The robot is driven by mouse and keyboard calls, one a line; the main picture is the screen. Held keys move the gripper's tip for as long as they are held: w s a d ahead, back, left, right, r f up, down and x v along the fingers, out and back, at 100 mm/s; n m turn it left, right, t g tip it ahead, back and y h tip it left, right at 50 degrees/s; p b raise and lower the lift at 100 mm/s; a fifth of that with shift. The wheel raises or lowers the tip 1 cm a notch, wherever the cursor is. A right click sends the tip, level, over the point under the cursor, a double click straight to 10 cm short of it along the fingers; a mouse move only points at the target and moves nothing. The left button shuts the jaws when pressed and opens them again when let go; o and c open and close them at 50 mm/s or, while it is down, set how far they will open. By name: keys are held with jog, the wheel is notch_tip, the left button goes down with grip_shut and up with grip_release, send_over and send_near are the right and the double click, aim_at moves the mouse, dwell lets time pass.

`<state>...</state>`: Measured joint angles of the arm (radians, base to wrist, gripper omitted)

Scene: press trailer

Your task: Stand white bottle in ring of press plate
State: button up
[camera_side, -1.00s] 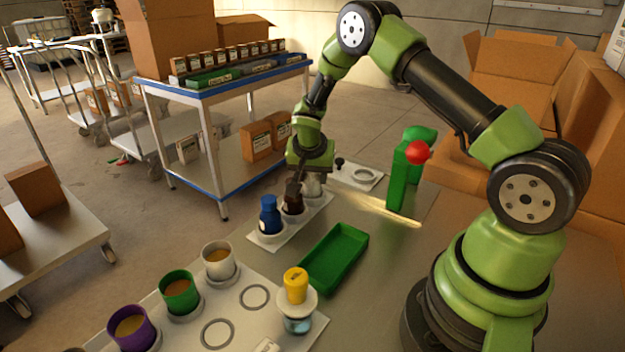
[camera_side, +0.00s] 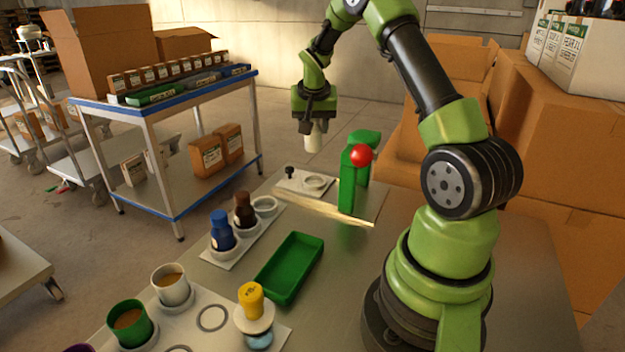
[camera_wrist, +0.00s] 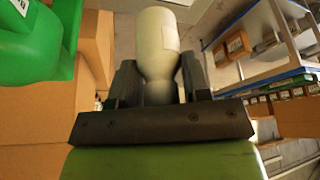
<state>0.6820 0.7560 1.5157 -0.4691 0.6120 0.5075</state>
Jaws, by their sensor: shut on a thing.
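The white bottle (camera_side: 313,137) hangs upright from my gripper (camera_side: 313,122), which is shut on its neck. In the wrist view the bottle (camera_wrist: 157,45) sits between the two dark fingers (camera_wrist: 158,88). In the side view the bottle is in the air above and behind the press plate (camera_side: 290,180). The plate's white ring (camera_side: 315,182) is empty, with a small black knob (camera_side: 290,172) to its left. The green press (camera_side: 352,175) with a red ball (camera_side: 361,155) stands just right of the plate.
A rack (camera_side: 240,240) holds a blue bottle (camera_side: 222,230) and a brown bottle (camera_side: 244,210); its far ring (camera_side: 265,205) is empty. A green tray (camera_side: 290,268), cups and a yellow-topped item (camera_side: 251,296) stand nearer. Cardboard boxes (camera_side: 550,120) stand right of the table.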

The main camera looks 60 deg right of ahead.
notch_tip(320, 180, down, 10)
jog(key=shift+s+d+r, duration=0.1)
jog(key=shift+d+r, duration=0.05)
dwell(0.4)
jog(key=o, duration=1)
jog(key=s+a+r+n+t+y, duration=0.1)
jog(key=s+a+r, duration=0.1)
jog(key=a+r, duration=0.75)
jog(key=s+a+r+n+t, duration=0.1)
jog(key=s+a+r+n, duration=0.1)
jog(key=a+r, duration=0.75)
jog(key=s+a+r+n+t+y, duration=0.1)
jog(key=s+a+r+n, duration=0.1)
jog(key=s+a, duration=0.2)
jog(key=s+a+r+n+t+y, duration=0.1)
jog(key=s+a+r+y, duration=0.1)
jog(key=s+a, duration=0.2)
jog(key=s+a+r+n+t+y, duration=0.1)
jog(key=s+a+r+n+y, duration=0.1)
jog(key=s+a, duration=0.2)
jog(key=shift+s+a+r+n, duration=0.1)
jog(key=shift+s+a+n, duration=0.2)
jog(key=shift+s+a, duration=0.1)
